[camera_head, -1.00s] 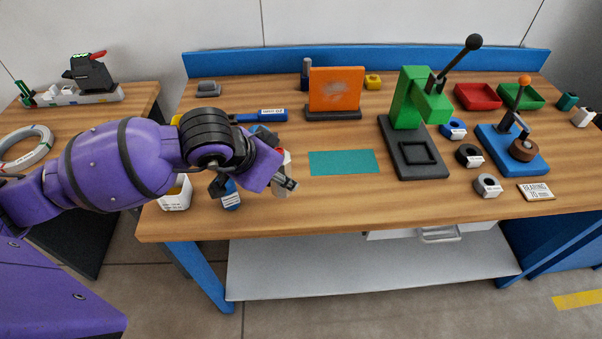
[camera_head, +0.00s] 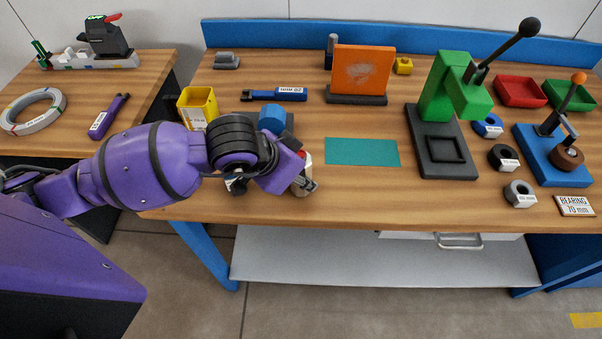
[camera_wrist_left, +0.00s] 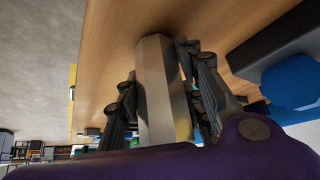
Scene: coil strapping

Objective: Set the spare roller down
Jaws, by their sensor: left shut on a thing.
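My left gripper (camera_head: 308,184) is low over the front left part of the workbench. It is shut on a pale, many-sided block, which I take to be the spare roller (camera_wrist_left: 154,85). In the left wrist view this roller stands out between the two dark fingers (camera_wrist_left: 160,105), with its far end close to the wood. I cannot tell whether it touches the bench. In the head view the fingers and wrist hide most of it. My right gripper is not in view.
A blue cylinder (camera_head: 272,118) on a dark block stands just behind my left wrist, near a yellow bin (camera_head: 198,102). A flat teal mat (camera_head: 362,152) lies clear to the right. The green press (camera_head: 446,90) stands beyond it. The bench's front edge (camera_head: 350,222) is close.

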